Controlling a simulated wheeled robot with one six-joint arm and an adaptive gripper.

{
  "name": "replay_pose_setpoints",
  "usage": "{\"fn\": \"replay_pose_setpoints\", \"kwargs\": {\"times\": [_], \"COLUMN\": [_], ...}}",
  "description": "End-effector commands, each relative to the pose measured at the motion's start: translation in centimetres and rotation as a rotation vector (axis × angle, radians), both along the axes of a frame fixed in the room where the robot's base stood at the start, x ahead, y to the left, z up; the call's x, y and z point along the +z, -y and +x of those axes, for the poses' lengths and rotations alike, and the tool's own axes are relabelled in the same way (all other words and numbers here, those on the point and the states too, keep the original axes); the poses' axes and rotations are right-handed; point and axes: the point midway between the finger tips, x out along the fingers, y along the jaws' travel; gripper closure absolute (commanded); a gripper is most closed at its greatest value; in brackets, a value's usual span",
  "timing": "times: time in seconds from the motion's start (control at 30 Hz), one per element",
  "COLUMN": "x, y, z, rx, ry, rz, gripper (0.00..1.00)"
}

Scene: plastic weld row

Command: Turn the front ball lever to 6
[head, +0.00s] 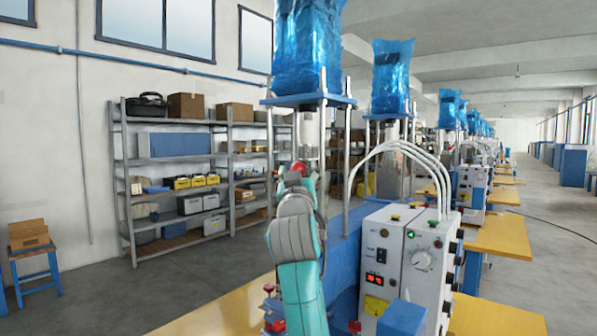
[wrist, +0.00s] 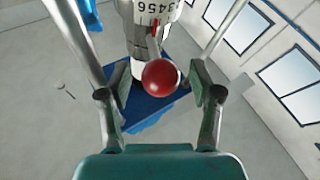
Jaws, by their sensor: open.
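The front ball lever's red ball (wrist: 161,77) sits between the two fingers of my gripper (wrist: 158,82) in the wrist view. The fingers are open, with a visible gap on the left and a narrower gap on the right. Behind the ball is a pale cylinder with a dial scale (wrist: 153,8) showing 3, 4, 5 and 6. A thin red mark (wrist: 158,32) lies just below the digits, near 5 and 6; its exact reading is unclear. In the head view the red ball (head: 299,167) shows just above my teal arm, which hides the gripper.
Steel posts and a blue plate (head: 308,101) frame the front machine. A white control box (head: 402,258) with hoses stands right of my arm, above a yellow bench (head: 218,309). More machines recede behind; shelves (head: 120,180) stand left.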

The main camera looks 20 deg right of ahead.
Motion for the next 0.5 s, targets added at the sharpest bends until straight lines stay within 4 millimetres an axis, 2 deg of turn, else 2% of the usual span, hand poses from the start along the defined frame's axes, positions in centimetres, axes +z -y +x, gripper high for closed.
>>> {"fn": "replay_pose_setpoints", "kwargs": {"times": [0.5], "x": [-3.5], "y": [-2.6], "z": [-8.2], "rx": [0.002], "ry": [0.002], "rz": [0.001], "gripper": [0.36]}}
